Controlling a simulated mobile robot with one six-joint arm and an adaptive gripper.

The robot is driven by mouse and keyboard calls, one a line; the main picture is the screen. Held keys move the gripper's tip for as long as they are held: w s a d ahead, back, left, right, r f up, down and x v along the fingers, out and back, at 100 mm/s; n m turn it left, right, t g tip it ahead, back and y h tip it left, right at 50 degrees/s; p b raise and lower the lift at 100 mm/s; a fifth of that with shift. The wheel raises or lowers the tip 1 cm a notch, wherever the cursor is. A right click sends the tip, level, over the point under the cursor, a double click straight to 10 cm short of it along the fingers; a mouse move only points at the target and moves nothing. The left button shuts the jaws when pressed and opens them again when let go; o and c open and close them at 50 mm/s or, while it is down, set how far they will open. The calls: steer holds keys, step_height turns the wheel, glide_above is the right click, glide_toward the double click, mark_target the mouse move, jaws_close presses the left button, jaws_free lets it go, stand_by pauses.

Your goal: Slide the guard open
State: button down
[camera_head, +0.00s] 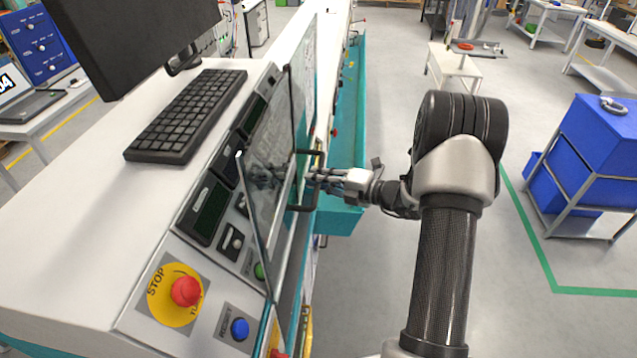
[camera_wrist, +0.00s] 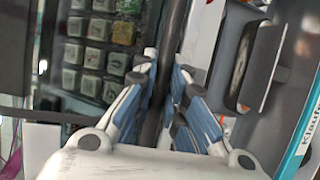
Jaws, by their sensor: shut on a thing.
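The guard (camera_head: 268,185) is a clear, dark-framed panel standing along the right side of the machine's control console in the head view. A dark bar handle (camera_head: 304,208) sticks out from its right side. My gripper (camera_head: 316,178) reaches in from the right and is shut on this handle. In the wrist view the handle (camera_wrist: 174,40) runs as a dark upright bar between the blue-padded fingers of my gripper (camera_wrist: 164,76). Console buttons show through the clear panel at the left of the wrist view. My fingers hide part of the handle.
The console carries a red stop button (camera_head: 186,291), a blue reset button (camera_head: 239,328), a keyboard (camera_head: 187,115) and a monitor (camera_head: 130,35). A teal machine bed (camera_head: 343,219) lies behind my gripper. Blue bins (camera_head: 597,135) stand at right; the floor between is clear.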

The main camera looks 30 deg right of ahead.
steer(key=shift+r+p, duration=0.75)
steer(key=shift+r, duration=0.8)
steer(key=c, duration=1.6)
jaws_free()
steer(key=v, duration=1.2)
